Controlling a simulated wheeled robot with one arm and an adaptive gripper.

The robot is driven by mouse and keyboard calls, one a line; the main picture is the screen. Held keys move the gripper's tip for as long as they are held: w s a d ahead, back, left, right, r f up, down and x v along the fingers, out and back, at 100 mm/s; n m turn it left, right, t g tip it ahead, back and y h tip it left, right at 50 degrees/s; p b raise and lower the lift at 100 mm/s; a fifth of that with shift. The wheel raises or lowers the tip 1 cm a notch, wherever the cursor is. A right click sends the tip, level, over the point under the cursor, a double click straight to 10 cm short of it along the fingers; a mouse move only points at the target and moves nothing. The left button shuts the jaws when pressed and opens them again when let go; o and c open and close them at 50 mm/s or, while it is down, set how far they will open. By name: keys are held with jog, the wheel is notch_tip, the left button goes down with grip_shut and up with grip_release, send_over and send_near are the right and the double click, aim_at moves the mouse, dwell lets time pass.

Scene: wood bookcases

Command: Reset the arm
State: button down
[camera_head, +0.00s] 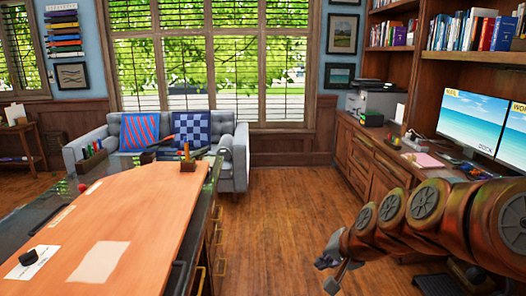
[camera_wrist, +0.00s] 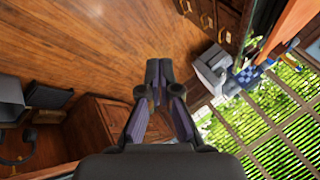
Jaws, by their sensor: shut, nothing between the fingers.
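My arm reaches in from the right edge of the head view, low and in front of the wood desk unit. My gripper (camera_head: 340,270) is at its left end, over the open floor. In the wrist view my gripper (camera_wrist: 158,68) has its two fingers together at the tips, shut and empty. The wrist view is tilted and shows wood floor beyond the fingertips. No object touches the gripper in either view.
A long wood-topped table (camera_head: 130,220) fills the left. A grey sofa (camera_head: 235,155) stands under the window. Wood cabinets (camera_head: 365,160) with monitors (camera_head: 470,115) line the right. The floor (camera_head: 285,210) between is clear.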

jog(key=s+d+r+n+g+h+p, duration=0.1)
jog(key=s+r+n+g+p, duration=0.1)
jog(key=s, duration=0.8)
jog(key=s+d+r+n+g+h+p, duration=0.1)
jog(key=s+p, duration=0.4)
jog(key=s, duration=0.5)
jog(key=s+d+r+n+g+h+p, duration=0.1)
jog(key=s+d+r+n+g+p, duration=0.1)
jog(key=s, duration=0.9)
notch_tip(320, 180, up, 2)
jog(key=g+p, duration=0.1)
jog(key=g, duration=0.2)
jog(key=shift+n+h, duration=0.4)
